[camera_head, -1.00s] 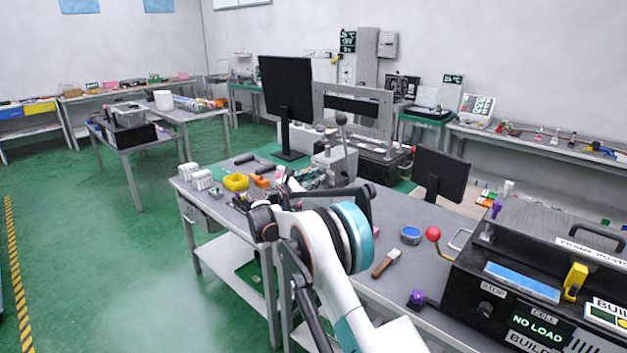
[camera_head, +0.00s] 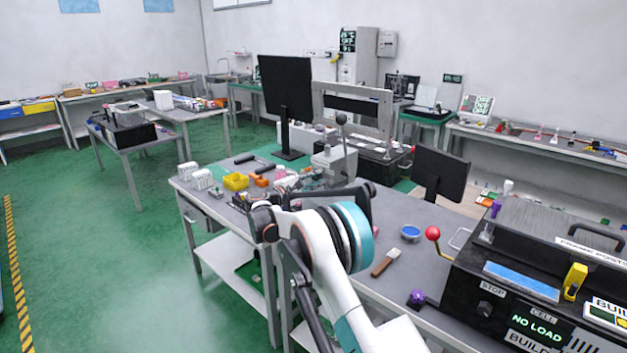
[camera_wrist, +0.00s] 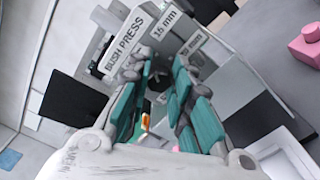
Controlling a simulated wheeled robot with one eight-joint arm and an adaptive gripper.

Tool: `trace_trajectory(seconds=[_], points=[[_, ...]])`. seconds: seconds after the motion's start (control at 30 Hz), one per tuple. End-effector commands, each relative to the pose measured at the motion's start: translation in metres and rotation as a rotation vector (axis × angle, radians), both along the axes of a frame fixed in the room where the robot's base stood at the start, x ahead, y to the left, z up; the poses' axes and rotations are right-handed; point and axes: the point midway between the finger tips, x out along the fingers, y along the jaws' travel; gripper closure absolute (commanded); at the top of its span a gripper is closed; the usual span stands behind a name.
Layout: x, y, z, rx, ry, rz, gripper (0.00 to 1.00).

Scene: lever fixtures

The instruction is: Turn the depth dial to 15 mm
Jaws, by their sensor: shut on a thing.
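In the wrist view, the depth dial (camera_wrist: 158,84) is a small dark knob on the front of the bush press. My gripper (camera_wrist: 158,92) is shut on it, with a teal-padded finger on either side covering much of the dial. A "BUSH PRESS" label (camera_wrist: 124,40) is above it. A mm label (camera_wrist: 165,22) reads about 15 or 16, and another mm label (camera_wrist: 190,45) is partly blurred. The dial's pointer cannot be made out. In the head view, the grey press (camera_head: 338,160) stands on the bench with its lever upright; my arm hides my gripper and the dial.
A brush (camera_head: 386,263), a blue-topped tin (camera_head: 410,233) and a black machine (camera_head: 520,290) with a red-ball lever (camera_head: 433,233) are to the right.

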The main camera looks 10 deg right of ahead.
Motion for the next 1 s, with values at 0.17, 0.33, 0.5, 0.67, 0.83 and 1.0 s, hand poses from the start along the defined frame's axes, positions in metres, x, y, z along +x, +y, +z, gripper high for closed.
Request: trace_trajectory(seconds=[0.17,0.33,0.5,0.67,0.83,1.0], points=[[-0.0003,-0.0002,-0.0014,0.056,-0.076,0.000,1.00],[-0.0004,-0.0003,-0.0016,0.088,-0.119,-0.001,1.00],[-0.0005,-0.0003,-0.0019,0.102,-0.137,-0.001,1.00],[-0.0006,-0.0003,-0.0020,0.105,-0.141,-0.001,1.00],[-0.0006,-0.0003,-0.0021,0.104,-0.140,-0.001,1.00],[-0.0005,-0.0003,-0.0019,0.104,-0.140,-0.001,0.60]])
